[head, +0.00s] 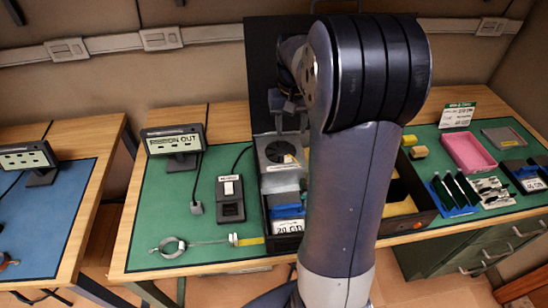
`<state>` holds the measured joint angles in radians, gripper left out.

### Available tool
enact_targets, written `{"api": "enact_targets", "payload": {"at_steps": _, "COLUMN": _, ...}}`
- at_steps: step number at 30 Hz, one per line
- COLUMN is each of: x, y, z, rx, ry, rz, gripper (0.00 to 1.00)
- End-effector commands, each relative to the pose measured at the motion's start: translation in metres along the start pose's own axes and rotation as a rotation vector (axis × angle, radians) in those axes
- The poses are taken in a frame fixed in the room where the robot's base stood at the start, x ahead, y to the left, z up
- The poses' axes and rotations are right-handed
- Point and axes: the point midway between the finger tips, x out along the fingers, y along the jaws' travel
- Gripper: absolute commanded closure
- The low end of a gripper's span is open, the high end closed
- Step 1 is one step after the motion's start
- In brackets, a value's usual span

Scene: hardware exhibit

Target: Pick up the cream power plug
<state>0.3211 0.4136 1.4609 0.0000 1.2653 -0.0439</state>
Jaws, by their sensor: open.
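A pale, greyish-beige plug (196,208) lies on the green mat at the end of a dark cord running down from a black socket panel (173,141). It is the only thing I see that looks like a power plug; its exact colour is hard to tell. My gripper (289,128) is open, with its fingers pointing down above the silver fan unit (281,153) in the black case. It is up and to the right of the plug, well apart from it. My own arm hides the middle of the table.
A black switch box (231,200) stands right of the plug. A ring-ended tool (172,247) lies in front. The open black case (262,85) has a tall raised lid. A pink tray (468,153) and several dark tools are at right. The mat left of the plug is clear.

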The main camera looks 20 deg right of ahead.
Motion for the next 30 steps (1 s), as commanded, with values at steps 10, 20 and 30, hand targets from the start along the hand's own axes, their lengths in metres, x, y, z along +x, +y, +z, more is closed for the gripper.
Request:
{"api": "enact_targets", "payload": {"at_steps": 10, "x": 0.048, "y": 0.001, "z": -0.002, "rx": 0.003, "ry": -0.006, "rz": 0.0, "gripper": 0.55}}
{"api": "enact_targets", "payload": {"at_steps": 20, "x": 0.081, "y": -0.003, "z": -0.001, "rx": 0.002, "ry": -0.008, "rz": 0.0, "gripper": 0.55}}
{"api": "enact_targets", "payload": {"at_steps": 30, "x": 0.109, "y": -0.003, "z": -0.001, "rx": 0.003, "ry": -0.002, "rz": 0.0, "gripper": 0.55}}
